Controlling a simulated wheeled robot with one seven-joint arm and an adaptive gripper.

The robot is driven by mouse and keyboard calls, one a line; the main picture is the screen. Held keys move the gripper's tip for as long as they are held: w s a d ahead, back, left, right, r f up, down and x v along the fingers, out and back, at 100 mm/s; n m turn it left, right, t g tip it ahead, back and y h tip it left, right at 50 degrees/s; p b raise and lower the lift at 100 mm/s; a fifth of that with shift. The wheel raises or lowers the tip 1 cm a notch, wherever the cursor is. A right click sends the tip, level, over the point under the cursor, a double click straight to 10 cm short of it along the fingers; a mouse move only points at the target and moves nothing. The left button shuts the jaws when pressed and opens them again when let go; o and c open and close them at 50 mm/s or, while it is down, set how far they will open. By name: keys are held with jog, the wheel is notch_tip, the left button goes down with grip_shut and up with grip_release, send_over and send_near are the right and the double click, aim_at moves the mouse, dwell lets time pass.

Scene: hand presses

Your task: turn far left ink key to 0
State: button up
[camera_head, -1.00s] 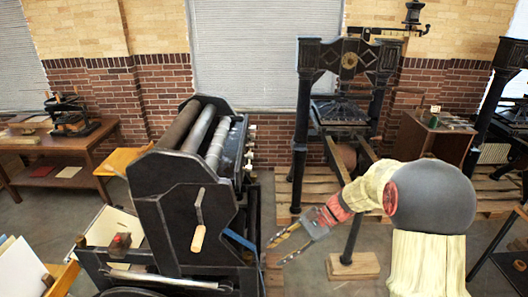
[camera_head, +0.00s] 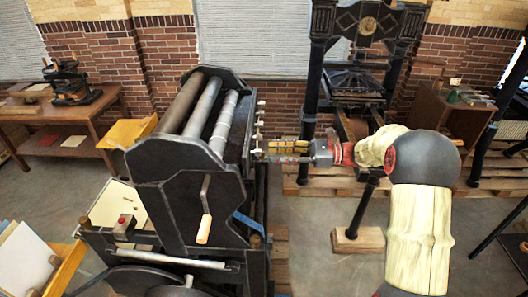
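The ink keys (camera_head: 259,125) are a row of small pale knobs along the right side of the black press (camera_head: 185,165). They run from the far end of the rollers to the near end. My gripper (camera_head: 268,152) points left at the near end of this row, with its tips at or very close to the nearest key. Its two fingers show as separate, with a narrow gap between them, so it looks open. The fingers partly cover the nearest key, and I cannot tell whether they touch it. The key's setting is too small to read.
A crank with a wooden handle (camera_head: 204,228) hangs on the press's near side. A tall black hand press (camera_head: 352,75) stands on pallets behind my arm. A wooden table (camera_head: 65,130) is at the left. Open floor lies at the lower right.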

aim_at(256, 152)
jog(key=a, duration=0.4)
jog(key=shift+a, duration=0.25)
grip_shut()
dwell(0.4)
